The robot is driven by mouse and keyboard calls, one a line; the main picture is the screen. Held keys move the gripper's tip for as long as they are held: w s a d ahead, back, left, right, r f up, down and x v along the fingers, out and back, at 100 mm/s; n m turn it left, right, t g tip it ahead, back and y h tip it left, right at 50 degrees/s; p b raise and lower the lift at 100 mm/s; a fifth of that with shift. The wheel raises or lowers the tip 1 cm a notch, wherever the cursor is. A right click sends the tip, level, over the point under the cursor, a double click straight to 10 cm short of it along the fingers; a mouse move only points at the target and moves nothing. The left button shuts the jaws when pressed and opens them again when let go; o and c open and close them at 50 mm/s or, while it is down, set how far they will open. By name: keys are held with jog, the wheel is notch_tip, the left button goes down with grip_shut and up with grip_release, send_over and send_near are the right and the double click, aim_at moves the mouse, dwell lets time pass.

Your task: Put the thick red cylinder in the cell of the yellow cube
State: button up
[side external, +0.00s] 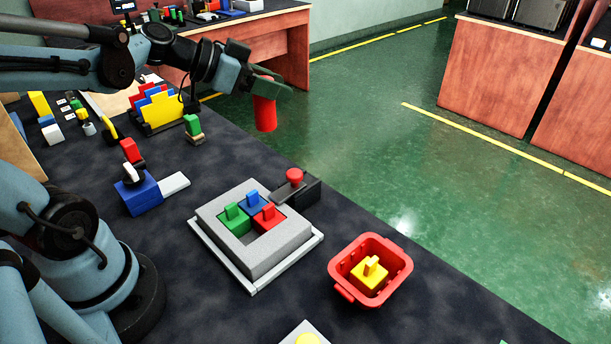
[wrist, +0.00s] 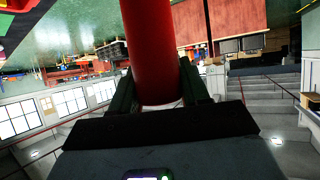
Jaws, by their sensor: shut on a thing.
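My gripper (side external: 270,88) is shut on the thick red cylinder (side external: 265,114) and holds it in the air, slightly tilted, past the table's far edge in the side view. In the wrist view the cylinder (wrist: 155,50) stands between the two fingers. The yellow cube (side external: 369,272), with a knob on top, sits inside a red bin (side external: 343,268). A grey tray (side external: 282,255) left of the bin holds a green (side external: 233,217), a blue (side external: 255,202) and a red knobbed block (side external: 268,216). The tray's front cell is empty.
A red button on a dark box (side external: 296,184) stands behind the tray. A blue block device (side external: 140,194) and a small green-topped piece (side external: 193,128) are to the left.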

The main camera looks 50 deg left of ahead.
notch_tip(320, 180, up, 8)
jog(key=w+d+n+y, duration=0.1)
jog(key=d, duration=0.1)
jog(key=shift+d+f+n+t+y, duration=0.25)
jog(key=shift+d+n+t+y, duration=0.05)
jog(key=f, duration=0.1)
jog(key=f+n+y, duration=0.1)
jog(key=f, duration=0.1)
jog(key=s+f+n+y, duration=0.1)
jog(key=f, duration=0.1)
jog(key=shift+t, duration=0.3)
jog(key=s+f+m+h, duration=0.2)
jog(key=s+m+h, duration=0.1)
jog(key=s, duration=0.4)
jog(key=s+d+r+m+g+h, duration=0.6)
jog(key=d+m+g+h, duration=0.1)
jog(key=m, duration=0.2)
jog(key=shift+n+y, duration=0.3)
jog(key=shift+a+f, duration=0.1)
jog(key=shift+f, duration=9.6)
